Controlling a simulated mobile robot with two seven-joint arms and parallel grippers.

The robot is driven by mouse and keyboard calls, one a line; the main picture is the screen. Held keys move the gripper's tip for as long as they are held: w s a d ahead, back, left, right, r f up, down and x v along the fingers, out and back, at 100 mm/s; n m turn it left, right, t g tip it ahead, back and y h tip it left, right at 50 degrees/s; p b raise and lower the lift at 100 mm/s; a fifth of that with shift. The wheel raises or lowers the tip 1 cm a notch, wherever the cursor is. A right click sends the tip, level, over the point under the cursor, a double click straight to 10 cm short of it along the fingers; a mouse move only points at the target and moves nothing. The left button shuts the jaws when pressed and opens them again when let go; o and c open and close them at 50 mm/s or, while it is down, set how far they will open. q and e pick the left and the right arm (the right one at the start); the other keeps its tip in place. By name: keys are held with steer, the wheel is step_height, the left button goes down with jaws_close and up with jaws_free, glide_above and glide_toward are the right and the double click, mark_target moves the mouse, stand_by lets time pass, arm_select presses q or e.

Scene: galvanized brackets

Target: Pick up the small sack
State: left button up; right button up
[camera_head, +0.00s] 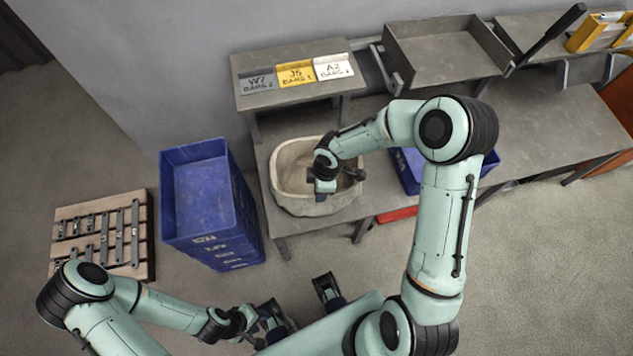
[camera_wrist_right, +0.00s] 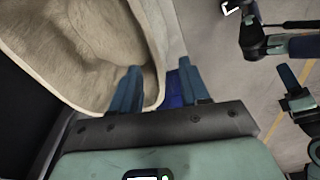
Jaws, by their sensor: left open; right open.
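The small sack (camera_head: 291,196) is pale tan, with a wide open top. It stands upright on the workbench, below the raised shelf. My right gripper (camera_head: 325,184) is at the sack's right part in the head view, fingers partly hidden by my wrist. In the right wrist view the sack (camera_wrist_right: 100,40) fills the upper left. The fingers of my right gripper (camera_wrist_right: 160,86) are open, and the sack's rim runs down between them; whether they touch it I cannot tell. My left gripper (camera_head: 272,318) is open and empty, low over the floor.
Stacked blue crates (camera_head: 205,240) stand left of the bench. A pallet with metal brackets (camera_head: 142,198) lies farther left. Label cards (camera_head: 296,73) and a grey tray (camera_head: 445,75) are above the sack. A blue bin (camera_head: 408,172) sits to its right. The floor in front is open.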

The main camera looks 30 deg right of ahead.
steer(key=shift+f, duration=0.8)
steer(key=f, duration=0.3)
steer(key=f+b, duration=0.1)
steer(key=f, duration=0.1)
steer(key=shift+w+a+f, duration=0.1)
steer(key=shift+w+a, duration=0.05)
steer(key=shift+w, duration=0.15)
jaws_close()
steer(key=shift+w, duration=0.15)
stand_by(0.3)
